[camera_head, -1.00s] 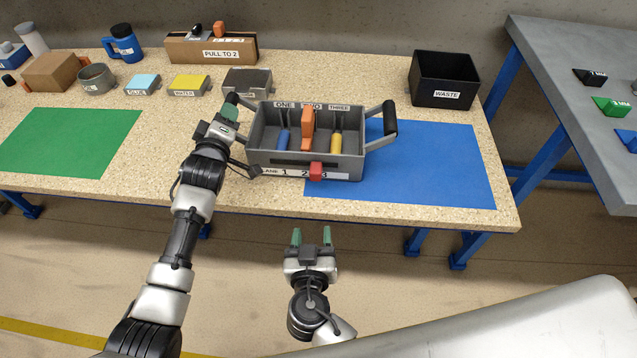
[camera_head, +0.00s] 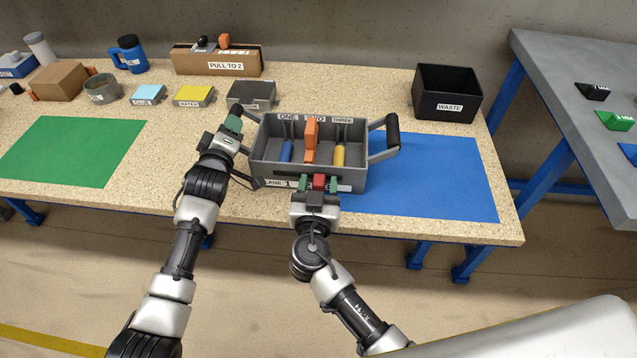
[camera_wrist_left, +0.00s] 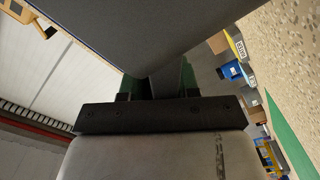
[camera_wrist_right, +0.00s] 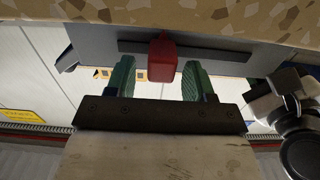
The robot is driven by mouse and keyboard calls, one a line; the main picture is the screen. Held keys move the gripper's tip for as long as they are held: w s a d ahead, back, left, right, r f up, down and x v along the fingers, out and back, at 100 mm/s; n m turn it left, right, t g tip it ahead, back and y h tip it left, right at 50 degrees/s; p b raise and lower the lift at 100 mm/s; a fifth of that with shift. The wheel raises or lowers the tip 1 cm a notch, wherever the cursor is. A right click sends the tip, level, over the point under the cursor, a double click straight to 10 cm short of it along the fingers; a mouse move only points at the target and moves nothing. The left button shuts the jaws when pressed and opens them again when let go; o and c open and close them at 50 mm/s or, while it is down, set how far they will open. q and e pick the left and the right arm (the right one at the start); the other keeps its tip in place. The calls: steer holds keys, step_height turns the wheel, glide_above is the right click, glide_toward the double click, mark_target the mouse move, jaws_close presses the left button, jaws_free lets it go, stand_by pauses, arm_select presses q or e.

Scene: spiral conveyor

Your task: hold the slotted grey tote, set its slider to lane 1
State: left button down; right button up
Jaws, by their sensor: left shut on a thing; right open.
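The slotted grey tote (camera_head: 262,150) sits on the table with compartments labelled ONE, TWO and THREE. A blue item lies in ONE, a tall orange one in TWO, a yellow one in THREE. My left gripper (camera_head: 231,130) is shut on the tote's left handle; the left wrist view shows its green fingers (camera_wrist_left: 158,82) around a dark grey bar. The red slider (camera_head: 319,181) is on the tote's front face, right of the "1"; the other lane numbers are hidden. My right gripper (camera_head: 319,186) is open, its fingers on either side of the slider; the right wrist view shows the slider (camera_wrist_right: 161,58) between and beyond the fingertips.
The tote's free right handle (camera_head: 392,130) stands over the blue mat (camera_head: 440,180). A black WASTE bin (camera_head: 446,95) is at the back right. Boxes and small blocks line the back, including the PULL TO 2 box (camera_head: 216,62). A green mat (camera_head: 70,150) is at left.

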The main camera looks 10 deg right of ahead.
mark_target(302, 171)
steer(key=shift+w, duration=0.2)
jaws_close()
steer(key=shift+w+a, duration=0.25)
steer(key=shift+a, duration=0.7)
steer(key=shift+w+a, duration=0.25)
steer(key=shift+a, duration=0.65)
jaws_free()
steer(key=v, duration=1.2)
